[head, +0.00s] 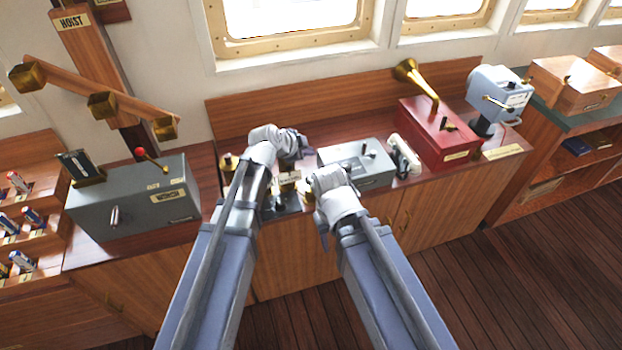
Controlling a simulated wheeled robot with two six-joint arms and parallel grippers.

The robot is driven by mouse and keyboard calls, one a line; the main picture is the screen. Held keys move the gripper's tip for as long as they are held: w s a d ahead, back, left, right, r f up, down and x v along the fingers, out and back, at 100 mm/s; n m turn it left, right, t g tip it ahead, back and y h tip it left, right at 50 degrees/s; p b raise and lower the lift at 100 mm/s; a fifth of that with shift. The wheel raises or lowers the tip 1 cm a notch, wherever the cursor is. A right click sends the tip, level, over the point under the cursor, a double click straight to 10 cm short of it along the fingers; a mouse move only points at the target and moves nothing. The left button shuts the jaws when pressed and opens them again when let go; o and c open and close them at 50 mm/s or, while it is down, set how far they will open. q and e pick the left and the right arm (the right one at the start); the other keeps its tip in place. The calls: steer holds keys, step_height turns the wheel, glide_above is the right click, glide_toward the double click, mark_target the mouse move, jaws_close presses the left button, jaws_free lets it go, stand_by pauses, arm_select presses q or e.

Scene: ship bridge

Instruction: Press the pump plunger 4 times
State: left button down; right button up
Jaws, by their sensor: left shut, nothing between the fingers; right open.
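Brass parts with a small pale label (290,177) show on the counter between my two arms. They look like the pump, but its plunger cannot be made out, as my arms and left gripper cover much of it. My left gripper (291,147) is shut and empty, above and just behind the labelled part. Whether it touches anything cannot be told. My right gripper (322,185) is open and empty, lower and to the right, in front of the grey box. Its fingers are mostly hidden by its own wrist.
A grey box with a red-knobbed lever (130,205) stands left, below a wooden post marked HOIST (72,22). Right of my grippers are a grey box (368,178), a white handset (404,155), a red box with a brass horn (440,145) and a blue-grey device (497,88).

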mark_target(309, 179)
arm_select(q)
steer(key=shift+f+b, duration=4.35)
steer(key=shift+f, duration=0.1)
steer(key=shift+f, duration=0.1)
steer(key=shift+f+b, duration=0.25)
steer(key=shift+b, duration=0.15)
steer(key=shift+f+b, duration=1.5)
steer(key=shift+f, duration=0.05)
steer(key=shift+r, duration=0.1)
steer(key=shift+r+p, duration=1.9)
steer(key=shift+p, duration=0.05)
